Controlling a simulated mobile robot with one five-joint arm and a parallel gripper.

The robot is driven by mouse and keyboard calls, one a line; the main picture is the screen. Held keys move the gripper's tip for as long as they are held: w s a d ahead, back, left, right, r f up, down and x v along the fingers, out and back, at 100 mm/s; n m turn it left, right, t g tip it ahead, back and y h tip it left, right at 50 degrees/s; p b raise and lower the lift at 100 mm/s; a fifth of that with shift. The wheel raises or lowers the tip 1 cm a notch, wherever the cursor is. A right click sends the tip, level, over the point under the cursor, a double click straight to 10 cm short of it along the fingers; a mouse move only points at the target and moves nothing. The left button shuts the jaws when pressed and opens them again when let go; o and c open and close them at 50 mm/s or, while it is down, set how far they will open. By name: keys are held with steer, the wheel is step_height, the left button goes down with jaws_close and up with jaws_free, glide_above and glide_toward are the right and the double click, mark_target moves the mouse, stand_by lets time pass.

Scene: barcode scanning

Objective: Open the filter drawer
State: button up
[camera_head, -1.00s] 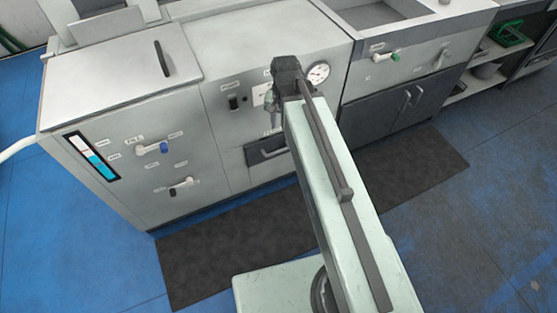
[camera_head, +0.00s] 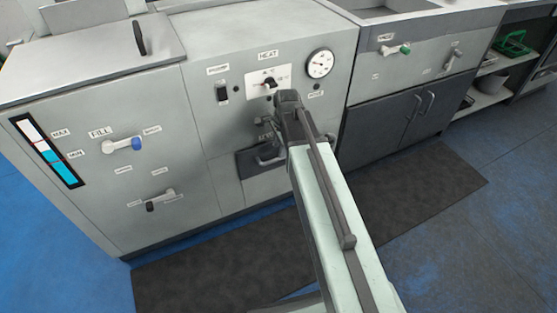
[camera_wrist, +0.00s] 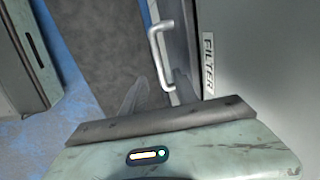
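The filter drawer has a dark front (camera_head: 246,166) low in the grey machine's middle panel, and it looks closed. Its metal bar handle (camera_head: 268,160) is partly hidden by my arm. The wrist view shows the handle (camera_wrist: 156,52) close up, beside the white FILTER label (camera_wrist: 208,65). My gripper (camera_wrist: 158,88) has its fingers apart, on either side of the handle's near end in that view. I cannot tell whether they touch it. In the head view my gripper (camera_head: 273,140) is at the drawer, largely hidden behind my wrist.
The fill lever (camera_head: 122,145) and another lever (camera_head: 160,199) stick out on the left panel. The heat knob (camera_head: 268,83) and round gauge (camera_head: 320,64) are above the drawer. A dark mat (camera_head: 420,185) lies on the blue floor in front. Dark cabinet doors (camera_head: 385,122) stand right.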

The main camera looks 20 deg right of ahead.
mark_target(278, 159)
steer(key=f+b, duration=0.1)
steer(key=f, duration=0.1)
steer(key=f+b, duration=0.2)
steer(key=w+f+b, duration=0.1)
steer(key=f, duration=0.1)
steer(key=shift+a+b, duration=0.15)
steer(key=shift+b, duration=0.25)
steer(key=shift+r, duration=0.15)
jaws_close()
stand_by(0.7)
